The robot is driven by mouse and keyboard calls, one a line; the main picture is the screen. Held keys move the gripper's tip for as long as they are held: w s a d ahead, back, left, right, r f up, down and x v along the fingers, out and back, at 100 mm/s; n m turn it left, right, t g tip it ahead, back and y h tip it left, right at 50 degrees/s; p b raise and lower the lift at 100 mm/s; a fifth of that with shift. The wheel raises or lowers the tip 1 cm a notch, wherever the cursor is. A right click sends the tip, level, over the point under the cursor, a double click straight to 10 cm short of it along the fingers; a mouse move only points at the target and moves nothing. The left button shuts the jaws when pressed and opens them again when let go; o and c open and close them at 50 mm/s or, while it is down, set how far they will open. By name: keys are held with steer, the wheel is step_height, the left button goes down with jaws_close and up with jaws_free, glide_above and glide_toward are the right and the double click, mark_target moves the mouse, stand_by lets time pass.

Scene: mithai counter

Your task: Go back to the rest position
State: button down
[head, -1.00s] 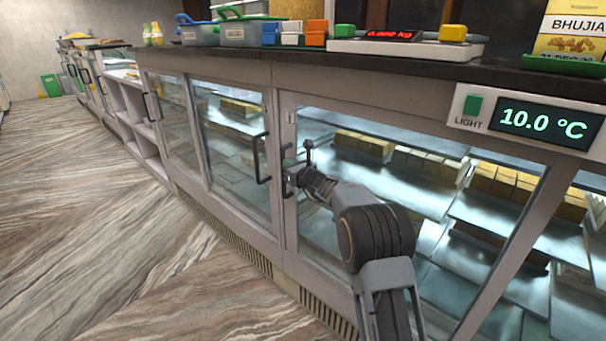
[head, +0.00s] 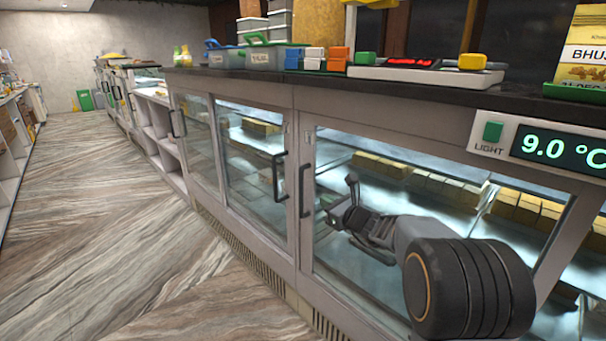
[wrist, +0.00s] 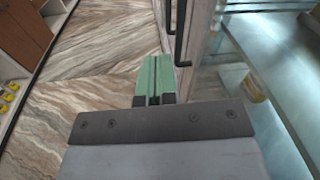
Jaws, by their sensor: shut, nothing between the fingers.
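In the head view my gripper (head: 338,212) is in front of the glass of the display counter, just right of a dark door handle (head: 305,190). In the wrist view its two green fingers (wrist: 154,62) are pressed together with nothing between them. A dark door handle (wrist: 182,38) shows just right of and beyond the fingertips. I cannot tell how wide the gap to it is. The glass doors (head: 250,160) look shut. My arm is bent low at the lower right of the head view.
Tubs (head: 270,57), a scale (head: 425,73) and a packet (head: 585,50) stand on the black countertop (head: 400,90). Sweets lie on shelves behind the glass. The temperature display (head: 555,150) reads 9.0 °C. The striped floor (head: 130,240) to the left is clear.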

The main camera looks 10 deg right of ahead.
steer(key=s+a+r+n+g+p, duration=0.45)
steer(key=s+r+n+p, duration=0.2)
steer(key=s+n, duration=0.3)
steer(key=s+a+r+n+g+p, duration=0.3)
steer(key=s+r+n+g+p, duration=0.2)
steer(key=s+n+p, duration=0.4)
steer(key=s+d+r+n+g+h+p, duration=0.1)
steer(key=s+d+r+n+h+p, duration=0.1)
steer(key=s, duration=0.5)
steer(key=s+d+r+n+h+p, duration=0.2)
steer(key=s+d+n+h+p, duration=0.3)
steer(key=s+d+n+h, duration=0.1)
steer(key=shift+s+d+r+n+g+h, duration=0.15)
steer(key=shift+s+d+n+g+h, duration=0.3)
steer(key=shift+n, duration=0.5)
